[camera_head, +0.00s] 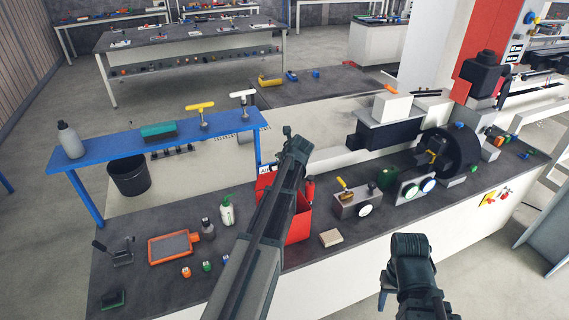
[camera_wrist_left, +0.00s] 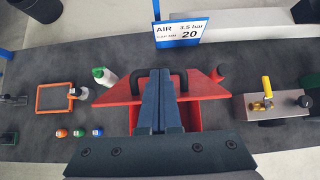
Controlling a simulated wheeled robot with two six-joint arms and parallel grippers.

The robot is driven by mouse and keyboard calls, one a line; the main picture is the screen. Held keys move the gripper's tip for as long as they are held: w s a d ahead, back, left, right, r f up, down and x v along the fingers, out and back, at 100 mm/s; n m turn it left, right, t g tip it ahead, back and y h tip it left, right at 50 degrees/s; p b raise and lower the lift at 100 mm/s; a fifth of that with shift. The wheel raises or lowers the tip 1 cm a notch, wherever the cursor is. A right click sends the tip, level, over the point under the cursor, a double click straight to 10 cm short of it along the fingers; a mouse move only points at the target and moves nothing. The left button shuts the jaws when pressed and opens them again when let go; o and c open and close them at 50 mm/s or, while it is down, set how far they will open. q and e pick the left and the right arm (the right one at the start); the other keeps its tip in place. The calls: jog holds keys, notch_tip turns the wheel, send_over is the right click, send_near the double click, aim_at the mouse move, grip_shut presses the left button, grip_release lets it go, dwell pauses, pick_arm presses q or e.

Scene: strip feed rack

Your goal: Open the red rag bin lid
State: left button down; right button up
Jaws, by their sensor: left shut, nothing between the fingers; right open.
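The red rag bin (camera_head: 298,222) stands on the grey bench, partly hidden behind my left arm in the head view. In the left wrist view, its red lid (camera_wrist_left: 205,88) has a black bar handle (camera_wrist_left: 138,84). The lid shows wider than the bin body (camera_wrist_left: 195,118) below it; I cannot tell for sure how far it is raised. My left gripper (camera_wrist_left: 165,72) is shut and empty, its fingertips at the handle; contact is unclear. My right gripper (camera_head: 408,262) is open, away from the bin, in front of the bench; its fingertips are not clearly visible.
An AIR sign (camera_wrist_left: 181,31) stands just behind the bin. A green-and-white bottle (camera_head: 227,211) is close on its left, a metal block with a yellow lever (camera_head: 355,203) on its right. A blue shelf (camera_head: 110,150) runs behind. An orange-framed tray (camera_head: 172,247) lies farther left.

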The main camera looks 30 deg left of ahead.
pick_arm(q)
jog(key=w+a, duration=0.8)
jog(key=a, duration=0.2)
jog(key=shift+w+r, duration=0.25)
jog(key=shift+w, duration=0.05)
jog(key=shift+r, duration=0.1)
dwell(1.0)
